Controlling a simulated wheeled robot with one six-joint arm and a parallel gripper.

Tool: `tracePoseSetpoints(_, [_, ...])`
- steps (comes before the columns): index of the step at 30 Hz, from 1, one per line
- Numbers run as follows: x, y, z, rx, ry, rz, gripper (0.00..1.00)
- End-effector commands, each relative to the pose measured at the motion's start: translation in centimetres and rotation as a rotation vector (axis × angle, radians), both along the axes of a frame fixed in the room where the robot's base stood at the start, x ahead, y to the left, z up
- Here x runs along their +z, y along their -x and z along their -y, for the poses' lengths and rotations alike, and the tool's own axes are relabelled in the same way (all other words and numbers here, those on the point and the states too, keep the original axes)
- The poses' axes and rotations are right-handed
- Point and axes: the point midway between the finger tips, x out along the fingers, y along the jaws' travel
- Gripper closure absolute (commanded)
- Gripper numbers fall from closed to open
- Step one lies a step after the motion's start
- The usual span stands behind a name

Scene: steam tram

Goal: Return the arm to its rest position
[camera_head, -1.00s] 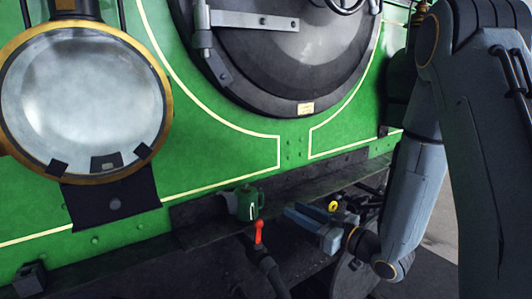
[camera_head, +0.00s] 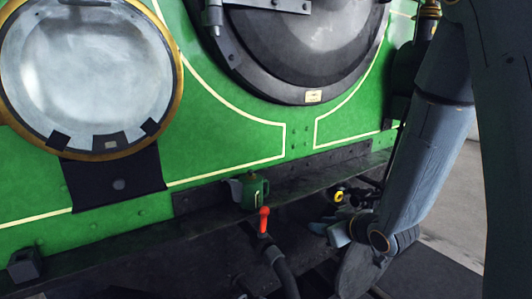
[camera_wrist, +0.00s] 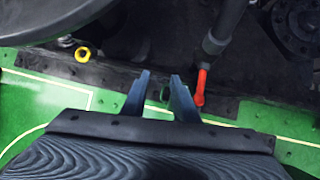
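My arm (camera_head: 425,160) reaches down at the right of the head view. My gripper (camera_wrist: 160,82) shows two dark blue fingers in the wrist view, apart with a gap between them and nothing clearly held. In the head view my gripper (camera_head: 338,234) is small and partly hidden behind my own wrist, low in front of the tram. A green can with a spout (camera_head: 254,190) stands on the dark ledge (camera_head: 130,256), left of my gripper and apart from it.
A red-handled pipe valve (camera_head: 264,219) sticks up below the can; its handle also shows in the wrist view (camera_wrist: 201,86). A yellow-ended fitting (camera_head: 339,197) is just above my gripper. A large round lamp (camera_head: 85,75) is at left. Open floor (camera_head: 455,205) lies at right.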

Motion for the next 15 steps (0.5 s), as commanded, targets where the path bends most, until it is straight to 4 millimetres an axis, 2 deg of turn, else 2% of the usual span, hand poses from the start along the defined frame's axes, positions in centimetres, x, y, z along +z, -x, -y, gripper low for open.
tracePoseSetpoints(5, [-3.1,2.9,3.9,-0.178,0.117,-0.224,0.73])
tracePoseSetpoints(8, [-4.5,6.0,5.4,-0.271,0.154,-0.368,0.73])
tracePoseSetpoints(12, [-6.2,11.3,5.8,-0.38,0.181,-0.579,0.73])
tracePoseSetpoints(15, [-6.4,15.2,5.8,-0.429,0.174,-0.727,0.73])
